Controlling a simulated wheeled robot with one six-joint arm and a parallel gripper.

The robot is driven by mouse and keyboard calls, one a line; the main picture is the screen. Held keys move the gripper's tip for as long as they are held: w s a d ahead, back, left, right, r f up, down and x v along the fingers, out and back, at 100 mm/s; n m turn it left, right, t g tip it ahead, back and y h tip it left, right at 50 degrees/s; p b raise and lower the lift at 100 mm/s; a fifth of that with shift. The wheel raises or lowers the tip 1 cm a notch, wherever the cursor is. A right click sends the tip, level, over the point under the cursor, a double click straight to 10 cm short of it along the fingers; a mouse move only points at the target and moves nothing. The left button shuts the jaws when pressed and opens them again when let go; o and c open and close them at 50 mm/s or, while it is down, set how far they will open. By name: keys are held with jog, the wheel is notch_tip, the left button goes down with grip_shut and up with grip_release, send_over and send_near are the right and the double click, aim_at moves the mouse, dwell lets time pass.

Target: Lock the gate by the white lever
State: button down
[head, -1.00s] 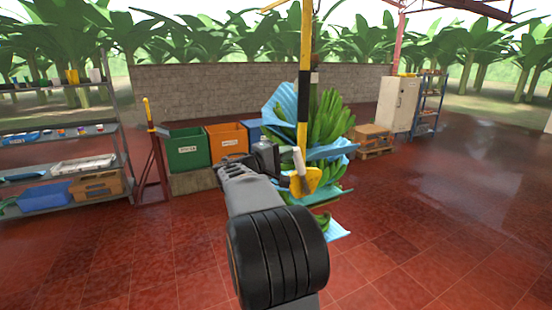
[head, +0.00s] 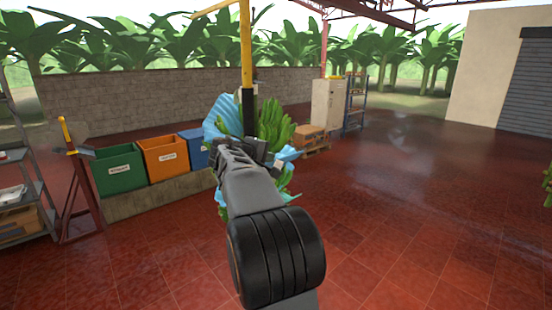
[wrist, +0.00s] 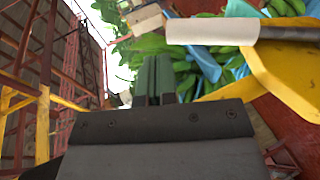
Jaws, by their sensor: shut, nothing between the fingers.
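The white lever (wrist: 212,31) is a pale round bar lying almost level across the upper right of the wrist view. It joins a yellow plate (wrist: 285,78) at the right. My gripper (wrist: 154,62) is shut and empty, its green fingers together. In the wrist view its tips are left of and below the lever's free end, with a visible gap in the picture. In the head view my gripper (head: 250,148) covers the lower end of a yellow and black upright bar (head: 247,60). The lever and plate are not clearly visible there.
A banana bunch (head: 274,125) with blue sheets hangs just behind the bar. Green (head: 118,170), orange (head: 164,154) and blue (head: 196,147) bins stand on a low ledge at left. A shelf (head: 22,170) is at far left. The red floor at right is open.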

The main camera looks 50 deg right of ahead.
jog(key=shift+d, duration=0.2)
dwell(0.4)
jog(key=shift+s, duration=0.1)
jog(key=s+a+r, duration=0.2)
jog(key=a+r, duration=0.7)
jog(key=r, duration=0.1)
jog(key=shift+a+b, duration=0.3)
jog(key=shift+a, duration=0.05)
jog(key=shift+w, duration=0.1)
